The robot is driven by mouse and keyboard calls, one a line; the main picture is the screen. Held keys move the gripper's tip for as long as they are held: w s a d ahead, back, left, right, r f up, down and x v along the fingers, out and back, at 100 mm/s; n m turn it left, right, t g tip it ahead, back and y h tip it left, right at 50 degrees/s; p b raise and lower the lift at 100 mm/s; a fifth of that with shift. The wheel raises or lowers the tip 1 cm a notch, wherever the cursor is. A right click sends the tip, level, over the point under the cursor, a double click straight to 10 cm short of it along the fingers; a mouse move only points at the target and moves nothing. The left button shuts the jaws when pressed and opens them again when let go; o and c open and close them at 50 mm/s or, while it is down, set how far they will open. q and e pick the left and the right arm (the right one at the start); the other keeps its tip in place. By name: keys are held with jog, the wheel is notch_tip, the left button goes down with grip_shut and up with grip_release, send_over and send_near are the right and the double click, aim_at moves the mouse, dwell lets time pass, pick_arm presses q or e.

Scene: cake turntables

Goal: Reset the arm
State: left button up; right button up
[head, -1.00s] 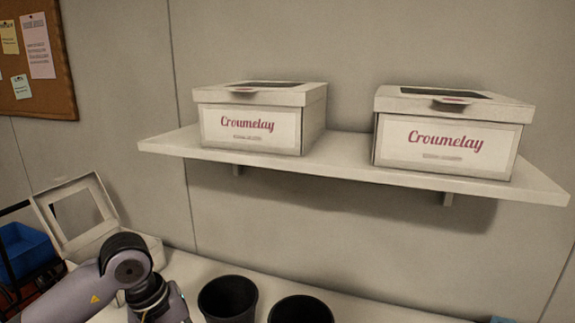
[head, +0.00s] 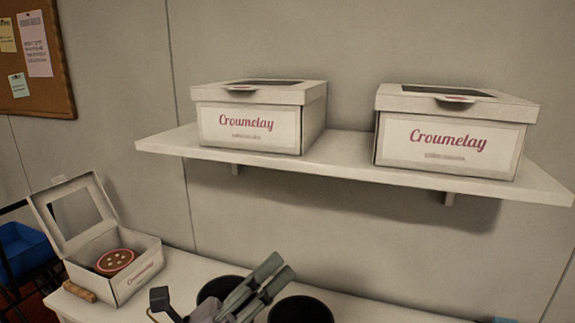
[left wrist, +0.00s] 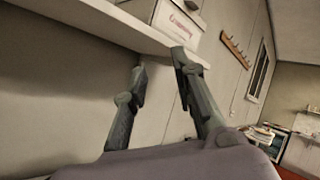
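My left gripper (head: 280,267) is at the bottom middle of the head view, in front of the black buckets, with its fingers pointing up and right. In the left wrist view the gripper (left wrist: 160,62) has two grey-green fingers standing apart with nothing between them, so it is open and empty. Behind them in that view are the wall and the shelf's underside. Most of my left arm is out of the head view. My right gripper is in no view.
A shelf (head: 350,169) holds two closed Croumelay boxes (head: 246,127) (head: 450,141). On the counter (head: 183,270), an open box (head: 137,276) holds a round red-rimmed cake (head: 115,262). Black buckets (head: 218,287) (head: 301,309) stand near my gripper. A blue bin (head: 22,250) is far left.

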pick_arm(q)
jog(key=w+a+f+n+t+y, duration=0.35)
jog(key=a+n+y, duration=0.35)
jog(key=n, duration=0.4)
jog(key=w+a+f+n+t+y, duration=0.2)
jog(key=a+f+n+t+y, duration=0.25)
jog(key=n+y, duration=0.55)
jog(key=s+a+f+n+g+y, duration=0.3)
jog(key=a+f+n+g, duration=0.2)
jog(key=f+n, duration=0.5)
jog(key=s+a+f+n+g, duration=0.1)
jog(key=s+f+n+g, duration=0.95)
jog(key=s+f, duration=1.1)
notch_tip(320, 180, down, 24)
jog(key=s+m+g, duration=0.2)
jog(key=m+g, duration=0.1)
jog(key=s+a+f+g, duration=0.1)
jog(key=s+a+f, duration=0.2)
jog(key=s+f, duration=1.3)
jog(key=shift+s+f, duration=0.4)
jog(key=shift+f, duration=0.05)
